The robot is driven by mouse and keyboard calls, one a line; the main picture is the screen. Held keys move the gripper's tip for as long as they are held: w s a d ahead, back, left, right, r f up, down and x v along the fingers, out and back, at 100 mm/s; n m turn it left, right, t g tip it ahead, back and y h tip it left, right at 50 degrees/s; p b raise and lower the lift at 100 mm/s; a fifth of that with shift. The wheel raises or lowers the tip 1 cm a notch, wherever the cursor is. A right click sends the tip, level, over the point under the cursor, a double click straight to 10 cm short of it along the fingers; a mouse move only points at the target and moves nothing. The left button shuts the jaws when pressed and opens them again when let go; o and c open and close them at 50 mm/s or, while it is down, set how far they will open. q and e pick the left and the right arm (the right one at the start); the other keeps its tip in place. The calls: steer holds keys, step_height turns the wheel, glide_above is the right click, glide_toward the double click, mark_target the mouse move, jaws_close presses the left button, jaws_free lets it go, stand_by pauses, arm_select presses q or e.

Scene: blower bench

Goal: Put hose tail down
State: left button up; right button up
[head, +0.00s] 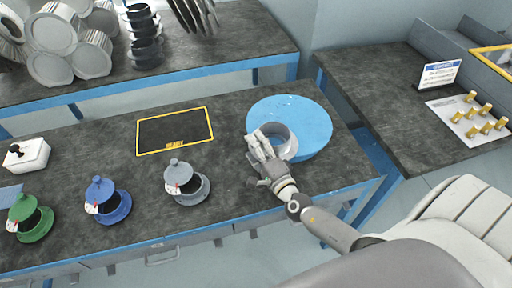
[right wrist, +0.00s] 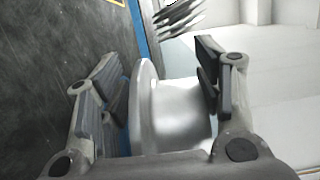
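The hose tail, a grey flanged tube (head: 281,141), is at the round blue disc (head: 318,127) on the front bench. My right gripper (head: 263,153) is at its left side. In the right wrist view the silver hose tail (right wrist: 175,112) lies between the fingers of my right gripper (right wrist: 165,95), flange towards the left finger and tube end against the right finger. The fingers look closed on it. The pictures do not clearly show whether its underside touches the disc. My left gripper is not in view.
A yellow-bordered mat (head: 175,131) is empty. Green (head: 31,218), blue (head: 107,201) and grey (head: 187,184) flanged parts stand along the front edge, with a white box (head: 26,156) at left. The right bench (head: 385,100) holds a sign (head: 439,75) and several brass pieces.

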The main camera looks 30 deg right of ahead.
steer(key=shift+o, duration=1.4)
steer(key=shift+r, duration=0.15)
steer(key=s+b, duration=0.1)
steer(key=s, duration=1)
steer(key=shift+b, duration=0.3)
steer(key=shift+s, duration=0.55)
